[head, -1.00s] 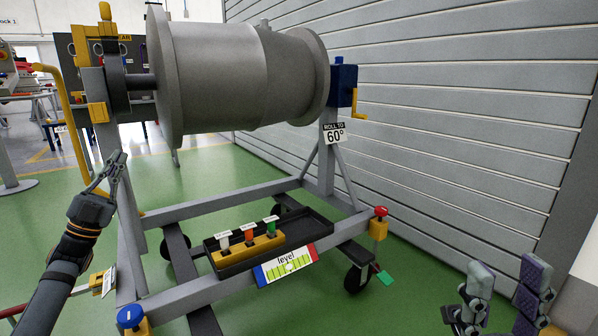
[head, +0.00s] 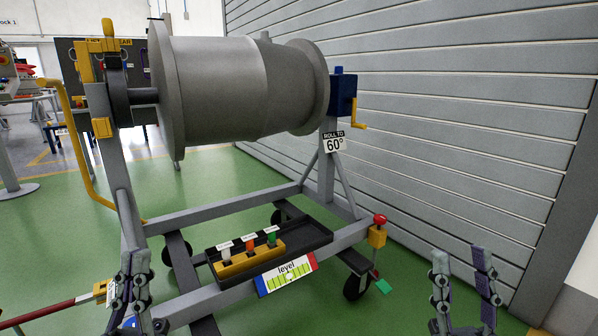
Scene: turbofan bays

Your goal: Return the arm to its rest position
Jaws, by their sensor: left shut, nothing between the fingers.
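My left gripper (head: 134,264) is at the lower left of the head view, pointing up. Its fingers are close together, shut and empty, in front of the stand's near left corner. My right gripper (head: 463,258) is at the lower right, its two fingers apart and nothing between them. It is over the green floor, clear of the stand. The grey turbofan drum (head: 240,90) hangs in the wheeled grey stand (head: 225,205) between its two posts. The wrists of both arms are cut off by the bottom edge.
A black tray (head: 312,229) on the stand holds a yellow block (head: 250,264) with white, orange and green pieces. A level plate (head: 287,274) is on the front rail. A red knob (head: 380,219) tops the right corner. Grey slatted wall (head: 470,120) rises at right.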

